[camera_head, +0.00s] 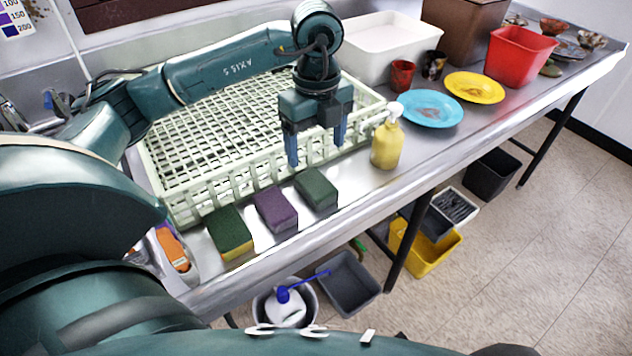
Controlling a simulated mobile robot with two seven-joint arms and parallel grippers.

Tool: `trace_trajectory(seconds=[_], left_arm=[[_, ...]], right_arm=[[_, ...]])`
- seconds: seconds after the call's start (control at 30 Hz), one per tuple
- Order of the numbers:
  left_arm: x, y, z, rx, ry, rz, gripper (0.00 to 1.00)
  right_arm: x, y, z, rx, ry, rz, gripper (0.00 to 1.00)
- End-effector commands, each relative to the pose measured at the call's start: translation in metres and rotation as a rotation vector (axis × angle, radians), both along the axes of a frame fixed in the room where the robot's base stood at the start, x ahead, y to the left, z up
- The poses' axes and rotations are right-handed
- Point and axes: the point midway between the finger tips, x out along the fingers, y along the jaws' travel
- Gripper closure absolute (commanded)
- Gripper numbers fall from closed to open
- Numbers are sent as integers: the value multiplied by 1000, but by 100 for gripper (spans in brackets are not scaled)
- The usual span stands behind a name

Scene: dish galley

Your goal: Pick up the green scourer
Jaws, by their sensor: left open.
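Three scouring pads lie in a row on the steel counter in front of the dish rack. The right one is a dark green scourer (316,190), green on its top and visible side. The middle one is a purple pad (276,210). The left one is a sponge (230,233) with a green top and a yellow lower layer. My left gripper (316,146) points down, open and empty, above the rack's front edge. In the picture it is just above the right green scourer, apart from it. My right gripper is not in view.
A pale green dish rack (210,192) fills the counter behind the pads. A yellow soap bottle (386,142) stands right of the green scourer. Cyan (428,109) and yellow (474,88) plates lie farther right. The counter's front edge runs close to the pads.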

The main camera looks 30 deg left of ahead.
Motion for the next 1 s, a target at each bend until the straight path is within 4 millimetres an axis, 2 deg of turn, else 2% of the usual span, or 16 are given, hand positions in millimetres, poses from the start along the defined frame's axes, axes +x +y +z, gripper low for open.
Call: trace_trajectory(seconds=[0.13, 0.47, 0.7, 1.0], left_arm=[[-1, 1, -28, 1, 3, 0, 24], [-2, 0, -56, 0, 2, -1, 24], [-4, -1, -91, -2, 1, -1, 24], [-4, -1, -98, -3, -2, -2, 24]], right_arm=[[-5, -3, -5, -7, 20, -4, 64], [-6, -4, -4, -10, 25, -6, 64], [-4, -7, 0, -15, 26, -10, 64], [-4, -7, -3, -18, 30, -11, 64]])
